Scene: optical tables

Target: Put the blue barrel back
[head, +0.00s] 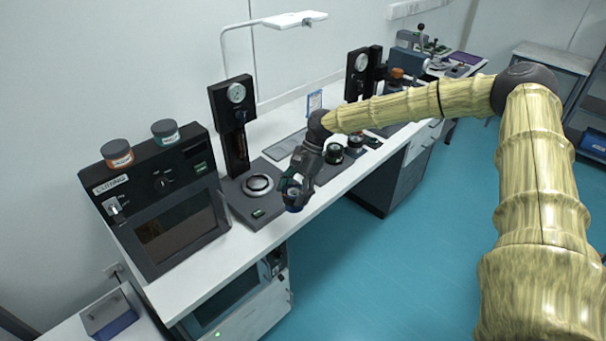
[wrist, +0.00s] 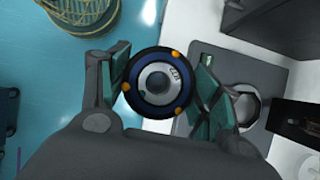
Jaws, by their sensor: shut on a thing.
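My gripper (head: 293,184) is shut on the blue barrel (head: 294,207) and holds it over the front edge of the white bench, beside the dark gauge station. In the wrist view the barrel (wrist: 157,103) shows end-on between the green finger pads of my gripper (wrist: 160,80). It has a dark blue rim with orange dots and a grey, lens-like centre. The left pad is close to its rim; the right pad's contact is hard to make out.
The gauge station's base (head: 238,211) carries a silver ring (head: 258,184), left of my gripper. Dark round parts (head: 334,153) stand on the bench to the right. Blue floor lies in front.

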